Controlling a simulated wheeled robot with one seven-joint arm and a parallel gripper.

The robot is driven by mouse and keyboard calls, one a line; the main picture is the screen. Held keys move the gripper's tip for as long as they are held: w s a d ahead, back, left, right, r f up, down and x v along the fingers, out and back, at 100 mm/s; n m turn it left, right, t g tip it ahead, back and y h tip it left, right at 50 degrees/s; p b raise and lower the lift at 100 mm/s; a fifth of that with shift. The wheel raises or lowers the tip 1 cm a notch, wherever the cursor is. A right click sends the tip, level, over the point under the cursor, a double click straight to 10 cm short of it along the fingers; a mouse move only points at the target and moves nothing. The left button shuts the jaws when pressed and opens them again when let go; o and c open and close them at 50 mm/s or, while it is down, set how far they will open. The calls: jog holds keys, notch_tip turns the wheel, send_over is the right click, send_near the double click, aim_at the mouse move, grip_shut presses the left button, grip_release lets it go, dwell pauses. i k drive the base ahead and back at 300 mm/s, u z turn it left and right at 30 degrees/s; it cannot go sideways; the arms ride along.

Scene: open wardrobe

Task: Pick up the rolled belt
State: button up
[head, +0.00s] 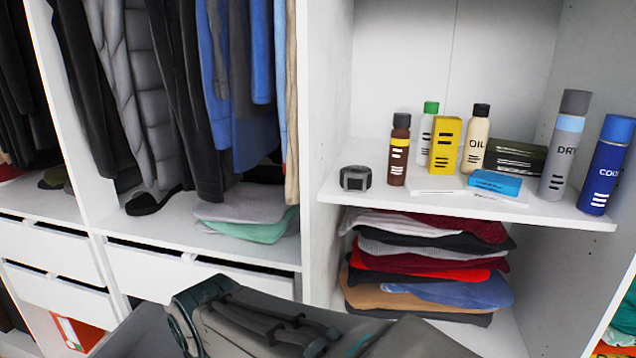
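The rolled belt (355,178) is a small dark grey coil with a squarish buckle-like face. It sits on the white shelf (340,195) at the shelf's left front, near the upright panel. A brown bottle with a black cap (398,150) stands just to its right, with a small gap. My gripper is not in view. Only a grey part of my arm shows at the bottom, below and in front of the shelf, apart from the belt.
Right of the belt stand a yellow box (445,146), an OIL bottle (475,140), a blue box (495,182) and two spray cans, one grey (563,150), one blue (605,168). Folded clothes (430,270) are stacked below. Hanging clothes (185,90) fill the left bay.

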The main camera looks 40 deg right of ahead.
aim_at(358, 179)
jog(key=z, duration=0.55)
jog(key=k, duration=0.25)
jog(key=z, duration=1.5)
